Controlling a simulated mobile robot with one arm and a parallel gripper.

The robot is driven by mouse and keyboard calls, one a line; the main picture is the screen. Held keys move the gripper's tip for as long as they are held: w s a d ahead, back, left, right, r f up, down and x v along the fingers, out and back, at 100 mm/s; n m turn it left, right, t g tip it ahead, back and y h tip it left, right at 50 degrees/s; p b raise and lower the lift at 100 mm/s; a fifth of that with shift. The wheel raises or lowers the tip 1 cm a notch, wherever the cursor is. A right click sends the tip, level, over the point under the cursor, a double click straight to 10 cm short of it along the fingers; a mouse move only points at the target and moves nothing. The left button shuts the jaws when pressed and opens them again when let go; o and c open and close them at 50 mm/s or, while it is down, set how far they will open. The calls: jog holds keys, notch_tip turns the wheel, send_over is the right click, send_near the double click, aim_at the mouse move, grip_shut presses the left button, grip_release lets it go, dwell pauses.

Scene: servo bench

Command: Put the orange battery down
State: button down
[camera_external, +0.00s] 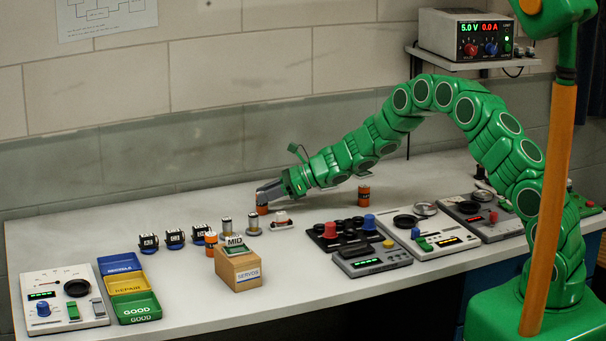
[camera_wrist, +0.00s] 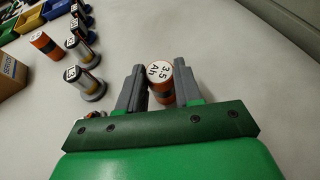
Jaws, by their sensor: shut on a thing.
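My gripper (camera_external: 267,192) is shut on an orange battery (camera_external: 262,210) towards the back middle of the bench. In the wrist view the battery (camera_wrist: 160,90) sits between the two grey fingers, its white top marked "3.5 Ah" facing the camera. It looks upright and low over the bench; I cannot tell whether its base touches the surface. Another orange battery (camera_external: 210,246) stands beside the wooden servo block, and it also shows in the wrist view (camera_wrist: 45,45). A third orange battery (camera_external: 364,196) stands to the right of my gripper.
Control panels (camera_external: 370,258) fill the front right. Bare bench (camera_external: 320,200) lies right of my gripper.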

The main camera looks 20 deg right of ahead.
jog(key=shift+f, duration=0.1)
jog(key=c, duration=0.8)
grip_release()
jog(key=shift+o, duration=0.2)
jog(key=shift+d+r, duration=0.1)
jog(key=shift+r, duration=0.1)
jog(key=v, duration=1.1)
jog(key=shift+s+d+r, duration=0.15)
jog(key=shift+s+d, duration=0.05)
jog(key=shift+d, duration=0.1)
